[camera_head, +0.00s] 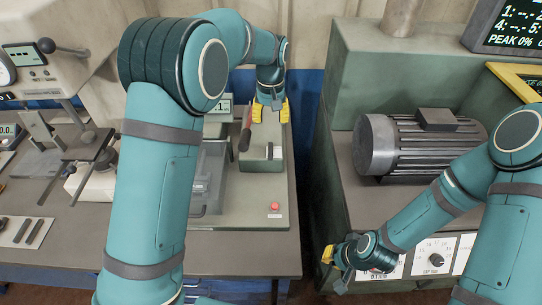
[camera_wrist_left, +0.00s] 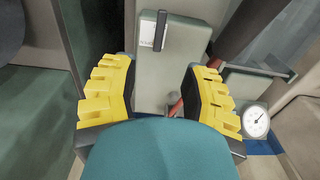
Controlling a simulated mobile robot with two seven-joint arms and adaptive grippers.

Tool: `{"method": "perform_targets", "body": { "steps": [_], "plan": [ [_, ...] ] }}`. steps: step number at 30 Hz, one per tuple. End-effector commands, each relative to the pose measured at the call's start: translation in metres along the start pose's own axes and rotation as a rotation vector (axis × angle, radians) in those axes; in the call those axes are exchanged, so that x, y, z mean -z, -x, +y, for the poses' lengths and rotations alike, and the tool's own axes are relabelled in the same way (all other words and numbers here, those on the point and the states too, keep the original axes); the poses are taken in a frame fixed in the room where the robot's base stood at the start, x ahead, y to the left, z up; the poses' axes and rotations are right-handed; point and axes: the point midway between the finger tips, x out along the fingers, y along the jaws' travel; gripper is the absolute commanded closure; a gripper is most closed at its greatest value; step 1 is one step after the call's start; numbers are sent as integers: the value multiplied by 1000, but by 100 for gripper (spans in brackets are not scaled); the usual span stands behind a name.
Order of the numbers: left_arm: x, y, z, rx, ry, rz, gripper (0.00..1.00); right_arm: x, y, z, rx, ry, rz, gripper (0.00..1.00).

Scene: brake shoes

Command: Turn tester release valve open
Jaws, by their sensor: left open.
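The tester (camera_head: 250,190) is a grey-green bench unit in the middle of the head view, with a grey block on it. A thin black lever (camera_head: 270,150) stands on this block and may be the release valve; it also shows in the left wrist view (camera_wrist_left: 161,30), beside a white label. My left gripper (camera_head: 270,108), with yellow fingers, is above the far part of the tester. In the left wrist view its fingers (camera_wrist_left: 158,72) are spread, with nothing between them, and the lever lies beyond them. My right gripper (camera_head: 342,263) is low at the right bench's front; its opening is unclear.
A red button (camera_head: 275,206) is on the tester's front. A motor (camera_head: 420,143) lies on the right bench. A round gauge (camera_wrist_left: 255,121) shows in the left wrist view. A gap separates the benches.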

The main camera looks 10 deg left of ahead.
Motion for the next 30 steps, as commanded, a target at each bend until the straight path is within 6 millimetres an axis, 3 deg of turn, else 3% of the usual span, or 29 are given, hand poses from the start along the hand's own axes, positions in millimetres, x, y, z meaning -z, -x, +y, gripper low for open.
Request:
{"method": "perform_targets", "body": {
  "steps": [7, 21, 30],
  "plan": [
    [0, -24, 0, 1, 1, -2, 54, -1, -3, 1, 0, 2, -2, 100],
    [-1, -113, 0, 1, 1, -3, 54, -6, -11, 4, 2, 4, -11, 100],
    [0, -137, 0, 0, 0, 0, 54, -7, -13, 5, 2, 5, -13, 100]
  ]
}}
